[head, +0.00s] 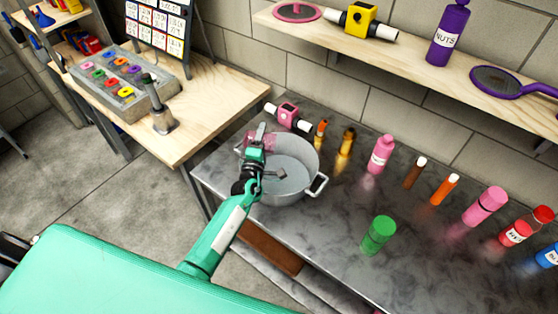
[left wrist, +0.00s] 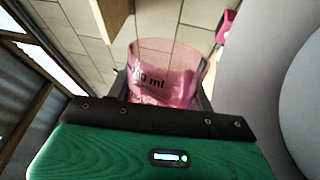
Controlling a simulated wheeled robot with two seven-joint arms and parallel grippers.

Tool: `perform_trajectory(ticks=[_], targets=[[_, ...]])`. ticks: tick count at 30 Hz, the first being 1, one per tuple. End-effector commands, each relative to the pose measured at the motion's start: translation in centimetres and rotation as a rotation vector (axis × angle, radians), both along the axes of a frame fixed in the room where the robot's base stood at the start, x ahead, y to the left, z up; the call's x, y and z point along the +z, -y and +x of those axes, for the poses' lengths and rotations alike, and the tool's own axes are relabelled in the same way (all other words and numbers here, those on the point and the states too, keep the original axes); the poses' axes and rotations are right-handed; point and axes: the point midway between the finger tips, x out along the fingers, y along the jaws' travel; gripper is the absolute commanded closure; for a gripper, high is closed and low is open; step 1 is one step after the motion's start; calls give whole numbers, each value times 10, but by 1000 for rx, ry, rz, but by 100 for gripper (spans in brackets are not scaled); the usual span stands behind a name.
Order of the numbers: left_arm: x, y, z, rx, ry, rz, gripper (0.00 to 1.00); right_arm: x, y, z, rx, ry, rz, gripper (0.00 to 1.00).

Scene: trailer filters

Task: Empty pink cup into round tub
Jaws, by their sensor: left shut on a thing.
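The pink cup (head: 267,138) is see-through and is held at the left rim of the round tub (head: 302,158), a grey pot with side handles on the dark counter. My left gripper (head: 257,150) is shut on the cup, over the tub's left side. In the left wrist view the cup (left wrist: 165,72) sits between the fingers and shows black "ml" lettering; its contents cannot be made out. A small dark piece (head: 282,174) shows inside the tub. My right gripper is not in view.
Behind the tub are a pink and white device (head: 289,115) and small amber bottles (head: 346,142). A pink bottle (head: 381,154) and a green bottle (head: 378,235) stand to its right. A wooden shelf (head: 400,55) hangs above. A wooden table (head: 190,130) is at left.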

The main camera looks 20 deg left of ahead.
Motion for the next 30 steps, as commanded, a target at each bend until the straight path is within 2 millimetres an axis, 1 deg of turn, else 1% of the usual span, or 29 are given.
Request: perform_trajectory(ticks=[30], targets=[[-4,4,1,1,-12,113,75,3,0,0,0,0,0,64]])
